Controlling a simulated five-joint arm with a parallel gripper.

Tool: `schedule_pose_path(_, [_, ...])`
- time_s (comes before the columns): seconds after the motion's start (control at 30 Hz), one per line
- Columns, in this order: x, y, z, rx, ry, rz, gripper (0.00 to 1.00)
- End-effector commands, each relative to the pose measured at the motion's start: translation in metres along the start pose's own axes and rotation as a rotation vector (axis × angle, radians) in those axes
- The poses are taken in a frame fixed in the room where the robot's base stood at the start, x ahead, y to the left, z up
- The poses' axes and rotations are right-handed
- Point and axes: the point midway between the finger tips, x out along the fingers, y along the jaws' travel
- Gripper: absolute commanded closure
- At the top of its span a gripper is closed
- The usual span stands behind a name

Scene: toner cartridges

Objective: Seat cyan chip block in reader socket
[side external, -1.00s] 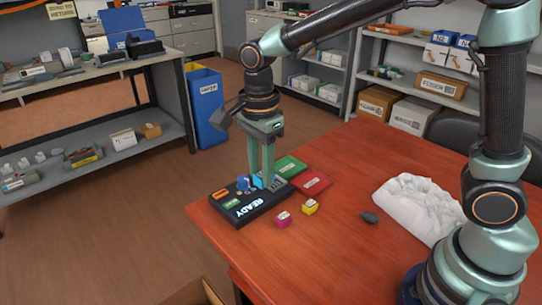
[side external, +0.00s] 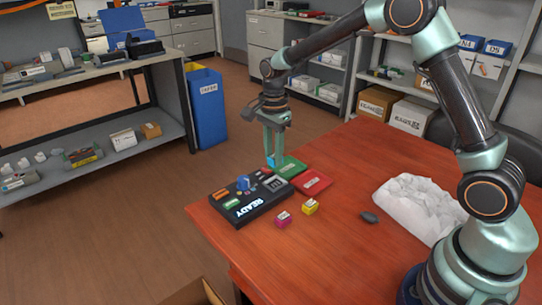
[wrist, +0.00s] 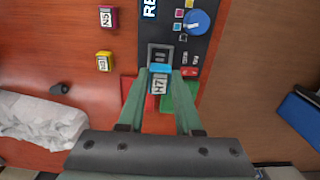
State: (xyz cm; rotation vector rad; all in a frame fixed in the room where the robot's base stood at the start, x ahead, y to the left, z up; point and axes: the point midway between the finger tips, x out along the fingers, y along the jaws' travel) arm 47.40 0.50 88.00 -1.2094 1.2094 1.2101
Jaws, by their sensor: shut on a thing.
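The cyan chip block (wrist: 160,68) is between the fingertips of my gripper (wrist: 159,76), which is shut on it; a white label shows on the block. In the side view the block (side external: 271,161) shows as a small cyan patch at the tips of my gripper (side external: 271,156), by the green card. The black reader (side external: 248,204) lies on the table with its READY panel lit. Its grey socket (side external: 275,184) looks empty and is apart from the block in the side view. In the wrist view the socket (wrist: 160,50) is just beyond the block. The block's height is hard to judge.
A green card (side external: 290,168) and a red card (side external: 313,183) lie beside the reader. Magenta (side external: 283,219) and yellow (side external: 310,206) blocks stand in front. A dark small object (side external: 369,216) and a white crumpled bag (side external: 420,205) lie right. The table between is clear.

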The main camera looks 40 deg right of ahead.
Motion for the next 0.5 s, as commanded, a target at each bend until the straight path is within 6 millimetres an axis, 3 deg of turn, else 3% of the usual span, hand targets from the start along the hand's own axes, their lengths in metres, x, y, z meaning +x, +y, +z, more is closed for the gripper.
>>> schedule_pose_path(0.5, [0.038,0.000,-0.001,0.000,0.000,0.001,1.00])
